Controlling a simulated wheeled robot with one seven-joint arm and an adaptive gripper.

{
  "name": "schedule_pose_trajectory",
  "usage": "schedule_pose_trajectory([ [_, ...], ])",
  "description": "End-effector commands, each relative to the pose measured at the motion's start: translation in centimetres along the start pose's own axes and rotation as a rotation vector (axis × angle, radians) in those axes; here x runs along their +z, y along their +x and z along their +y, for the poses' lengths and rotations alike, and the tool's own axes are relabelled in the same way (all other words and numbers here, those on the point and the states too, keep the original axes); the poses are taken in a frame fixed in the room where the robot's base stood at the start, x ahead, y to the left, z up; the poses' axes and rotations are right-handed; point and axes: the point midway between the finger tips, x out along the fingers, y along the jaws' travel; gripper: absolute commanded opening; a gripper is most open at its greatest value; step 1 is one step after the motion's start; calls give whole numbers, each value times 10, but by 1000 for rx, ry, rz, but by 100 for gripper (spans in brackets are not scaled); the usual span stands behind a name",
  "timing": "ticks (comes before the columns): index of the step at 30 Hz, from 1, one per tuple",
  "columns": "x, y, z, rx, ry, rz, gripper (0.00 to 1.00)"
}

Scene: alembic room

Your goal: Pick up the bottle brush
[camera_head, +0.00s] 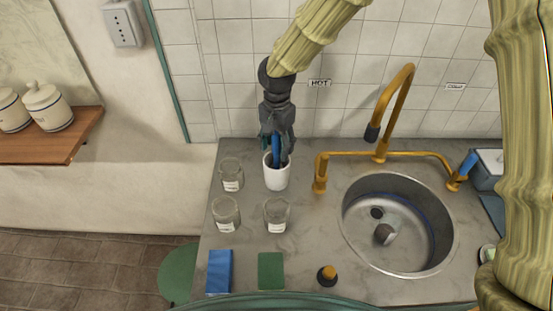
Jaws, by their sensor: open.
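A white cup (276,178) stands on the counter against the tiled wall. A blue handle (276,149) rises out of it, which looks like the bottle brush; its lower part is hidden inside the cup. My dark grey gripper (277,147) points down right above the cup. Its open fingers are at the blue handle, seemingly on either side of it. I cannot tell whether they touch the handle.
Glass jars (231,175) stand left of and in front of the cup. A brass tap (381,145) and round steel sink (360,238) are to the right. A blue sponge (219,271), a green pad (271,270) and a small dark object with an orange top (327,275) lie near the front.

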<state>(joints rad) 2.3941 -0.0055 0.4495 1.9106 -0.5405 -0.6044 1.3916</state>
Motion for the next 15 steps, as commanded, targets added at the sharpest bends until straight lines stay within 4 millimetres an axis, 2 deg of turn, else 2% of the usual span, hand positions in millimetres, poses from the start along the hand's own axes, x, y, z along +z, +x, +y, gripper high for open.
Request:
schedule_pose_trajectory([
  [11, 0, 8, 0, -1, -1, 0, 50],
  [12, 0, 8, 0, -1, -1, 0, 49],
  [15, 0, 8, 0, -1, -1, 0, 30],
])
